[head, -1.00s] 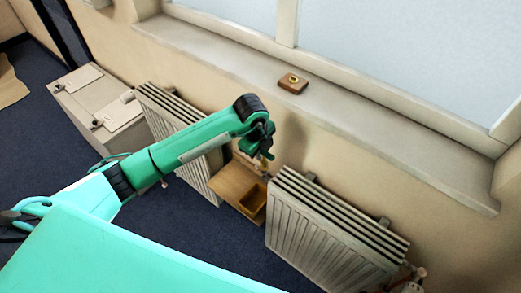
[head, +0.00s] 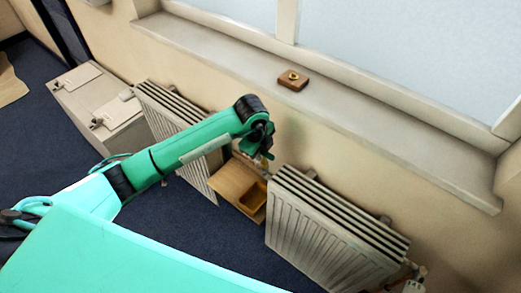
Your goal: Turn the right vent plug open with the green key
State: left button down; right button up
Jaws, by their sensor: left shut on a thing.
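My left gripper (head: 264,151) points down in the gap between the two radiators, near the upper left end of the right radiator (head: 322,238). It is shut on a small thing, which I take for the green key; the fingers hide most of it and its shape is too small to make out. The right vent plug cannot be made out; I cannot tell whether the held thing touches it. My right gripper is out of view.
A wooden tray (head: 229,186) with a recess stands low between the right radiator and the left radiator (head: 157,112). A wooden block with a brass ring (head: 293,81) sits on the windowsill (head: 390,130). A grey cabinet (head: 72,99) stands at the left. Dark blue floor is clear.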

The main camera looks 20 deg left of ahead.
pick_arm(q)
jog(key=shift+s+n, duration=0.15)
jog(key=shift+n, duration=0.75)
jog(key=shift+s+n+y+p, duration=0.15)
jog(key=shift+n+y+p, duration=0.15)
jog(key=shift+n+p, duration=0.4)
jog(key=shift+f+n, duration=0.1)
jog(key=shift+n, duration=0.4)
